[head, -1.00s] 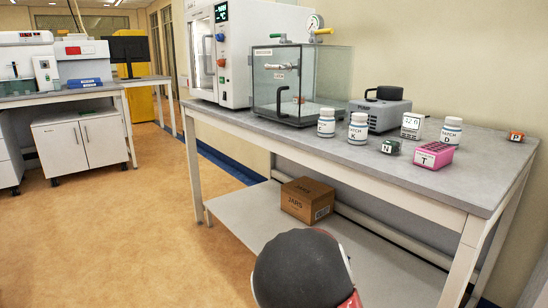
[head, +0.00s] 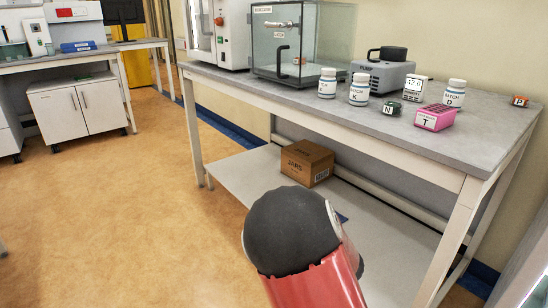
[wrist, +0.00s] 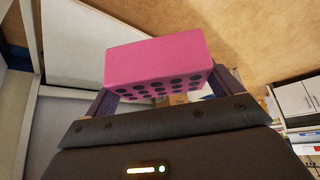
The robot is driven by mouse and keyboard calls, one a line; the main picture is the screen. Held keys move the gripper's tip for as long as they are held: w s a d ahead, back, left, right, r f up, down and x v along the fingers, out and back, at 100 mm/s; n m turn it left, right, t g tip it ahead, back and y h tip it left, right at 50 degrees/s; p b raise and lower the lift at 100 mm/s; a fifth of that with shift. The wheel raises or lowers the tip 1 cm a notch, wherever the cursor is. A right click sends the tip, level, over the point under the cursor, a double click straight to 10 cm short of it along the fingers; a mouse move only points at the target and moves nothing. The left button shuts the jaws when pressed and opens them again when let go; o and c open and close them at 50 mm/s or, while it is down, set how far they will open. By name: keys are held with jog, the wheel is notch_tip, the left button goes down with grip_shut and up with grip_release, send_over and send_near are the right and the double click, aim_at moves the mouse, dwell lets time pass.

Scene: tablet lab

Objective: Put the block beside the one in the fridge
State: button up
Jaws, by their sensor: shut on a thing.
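My gripper (wrist: 163,92) shows in the wrist view, shut on a pink block (wrist: 155,58) with rows of dark holes in one face. One finger is on each side of it. In the head view the gripper and held block are out of sight; only a red and black part of my arm is in front. A similar pink block marked T (head: 435,117) sits on the bench. A white cabinet-like unit (head: 231,50) at the bench's far end is cut by the top edge; I cannot tell whether it is the fridge. No block shows inside it.
The grey bench (head: 400,133) carries a glass box (head: 268,55), a pump (head: 380,76), white bottles marked K (head: 359,90) and D (head: 454,94), and small blocks N (head: 392,108) and P (head: 519,101). A brown carton (head: 306,163) sits on the lower shelf. Floor at left is clear.

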jog(key=shift+w+r, duration=0.2)
jog(key=shift+r, duration=0.05)
